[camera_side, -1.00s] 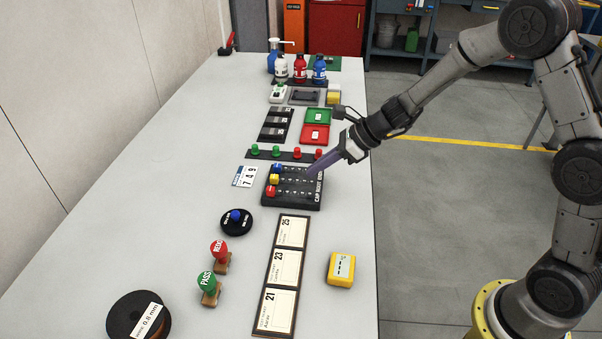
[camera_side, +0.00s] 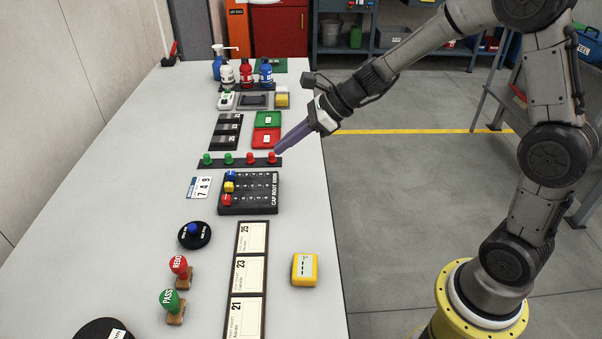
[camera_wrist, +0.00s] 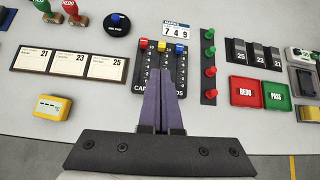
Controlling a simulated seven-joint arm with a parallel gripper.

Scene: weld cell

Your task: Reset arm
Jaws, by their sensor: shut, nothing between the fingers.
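My gripper (camera_side: 279,150) has long purple fingers, pressed together and empty. In the side view its tips appear near the red knob (camera_side: 272,157) at the right end of the knob strip (camera_side: 240,163). In the wrist view my gripper (camera_wrist: 165,72) points over the black slider panel (camera_wrist: 184,82), hiding part of its middle and label. The exact height of the tips above the panel is hard to tell. The panel's red, yellow and blue sliders (camera_side: 229,187) sit along its left side in the side view.
Red and green trays (camera_side: 267,138) and bottles (camera_side: 246,76) stand farther back. The table's left side is mostly clear.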

